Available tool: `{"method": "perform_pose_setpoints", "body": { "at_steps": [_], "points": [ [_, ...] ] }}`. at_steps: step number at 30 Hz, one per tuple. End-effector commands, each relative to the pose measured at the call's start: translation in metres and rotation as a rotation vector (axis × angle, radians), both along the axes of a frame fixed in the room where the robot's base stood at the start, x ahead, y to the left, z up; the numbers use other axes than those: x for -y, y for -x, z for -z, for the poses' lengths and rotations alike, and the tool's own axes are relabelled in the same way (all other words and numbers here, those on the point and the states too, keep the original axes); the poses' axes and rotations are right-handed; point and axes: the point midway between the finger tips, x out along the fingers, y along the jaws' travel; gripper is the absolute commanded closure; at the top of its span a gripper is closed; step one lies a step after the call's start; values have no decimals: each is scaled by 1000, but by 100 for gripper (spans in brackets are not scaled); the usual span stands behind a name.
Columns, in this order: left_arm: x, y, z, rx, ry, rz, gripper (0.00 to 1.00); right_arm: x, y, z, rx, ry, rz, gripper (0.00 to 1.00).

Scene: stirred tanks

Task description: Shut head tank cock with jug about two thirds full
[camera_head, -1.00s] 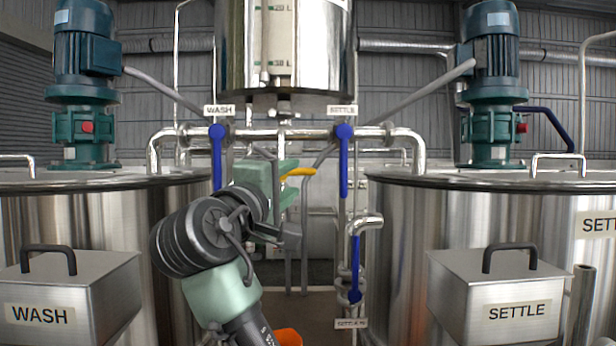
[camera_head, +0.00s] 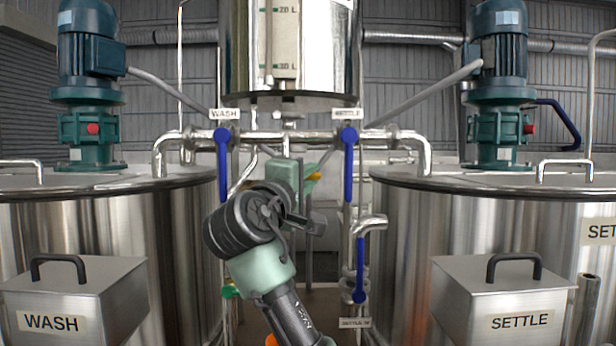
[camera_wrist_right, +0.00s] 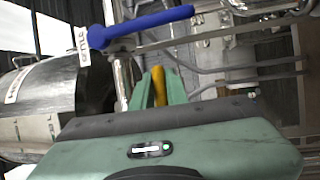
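The head tank (camera_head: 338,50) hangs at the top middle in the head view, with a level scale on its front. Below it, a yellow handle (camera_head: 313,177) shows beside my right gripper (camera_head: 310,176); I take it for the cock's lever. In the right wrist view the yellow handle (camera_wrist_right: 159,86) lies between the two green fingers (camera_wrist_right: 159,92), which sit close against it on both sides. My right arm hides most of the cock's outlet. I cannot make out the jug or its level in either view. My left gripper is not in view.
Blue levers hang down under the WASH (camera_head: 222,165) and SETTLE (camera_head: 349,165) labels, and a lower blue lever (camera_head: 360,270) stands right of my arm. Large steel tanks flank both sides. A blue lever (camera_wrist_right: 140,25) crosses near the fingers in the wrist view.

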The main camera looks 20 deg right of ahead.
Motion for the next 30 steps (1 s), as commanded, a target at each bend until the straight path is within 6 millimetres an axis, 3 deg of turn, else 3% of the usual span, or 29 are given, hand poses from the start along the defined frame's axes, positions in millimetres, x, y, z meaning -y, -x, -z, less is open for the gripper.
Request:
{"method": "perform_pose_setpoints", "body": {
  "at_steps": [5,15,24,25,27,30],
  "points": [
    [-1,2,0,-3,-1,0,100,-2,0,3,14,-63,-4,100],
    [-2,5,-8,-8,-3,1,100,-6,-1,19,122,-439,-1,100],
    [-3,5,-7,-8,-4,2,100,-5,-1,20,128,-455,1,100],
    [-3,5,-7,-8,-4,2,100,-5,-1,20,128,-455,1,80],
    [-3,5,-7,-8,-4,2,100,-5,-1,20,129,-454,0,64],
    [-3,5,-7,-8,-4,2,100,-5,-1,20,129,-454,0,64]
  ]
}}
